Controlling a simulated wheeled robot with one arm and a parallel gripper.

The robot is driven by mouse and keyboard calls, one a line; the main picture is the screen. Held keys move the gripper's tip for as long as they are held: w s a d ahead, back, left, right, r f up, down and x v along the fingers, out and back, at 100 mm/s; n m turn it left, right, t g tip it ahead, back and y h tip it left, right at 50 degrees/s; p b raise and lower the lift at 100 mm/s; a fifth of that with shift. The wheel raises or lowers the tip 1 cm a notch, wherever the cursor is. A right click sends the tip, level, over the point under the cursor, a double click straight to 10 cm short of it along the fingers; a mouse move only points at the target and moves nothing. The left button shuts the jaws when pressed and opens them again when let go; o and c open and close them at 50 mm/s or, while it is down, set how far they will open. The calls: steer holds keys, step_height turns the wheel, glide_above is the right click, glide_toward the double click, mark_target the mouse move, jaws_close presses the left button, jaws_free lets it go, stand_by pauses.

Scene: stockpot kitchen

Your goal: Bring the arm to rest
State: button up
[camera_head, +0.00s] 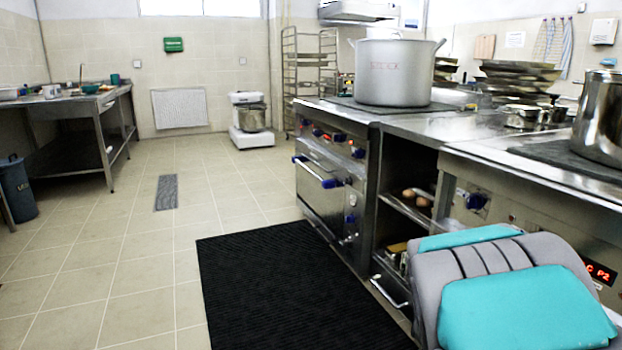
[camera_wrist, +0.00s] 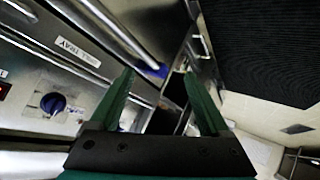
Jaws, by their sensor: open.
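My gripper (camera_wrist: 160,76) shows in the wrist view with its two green fingers apart and nothing between them. Beyond the fingers is the steel front of a cooking unit, seen tilted, with a blue knob (camera_wrist: 53,103) and a drawer front labelled as a tray (camera_wrist: 78,52). No contact with the unit shows. In the head view my arm's grey and teal padded links fill the bottom right, in front of the counter units. My gripper is not visible in that view.
A large stockpot (camera_head: 394,72) stands on the range (camera_head: 330,178). Another steel pot (camera_head: 604,120) stands at the right edge. A black mat (camera_head: 290,290) lies on the floor. Tiled floor to the left is open, with a mixer (camera_head: 250,120) and a steel table (camera_head: 95,105) beyond.

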steer(key=s+a+g+y, duration=0.3)
steer(key=s+a+y, duration=0.1)
steer(key=s+a, duration=0.55)
steer(key=s+a+r+g, duration=0.1)
steer(key=s+a+g, duration=0.2)
steer(key=s, duration=1)
steer(key=s+a+r+n+g+y, duration=0.1)
steer(key=s+a+g, duration=0.3)
steer(key=s, duration=0.9)
steer(key=shift+a+r+g+y, duration=0.25)
steer(key=shift+a+g+y, duration=0.05)
steer(key=shift+a, duration=0.25)
steer(key=shift+w, duration=0.1)
steer(key=shift+c, duration=0.3)
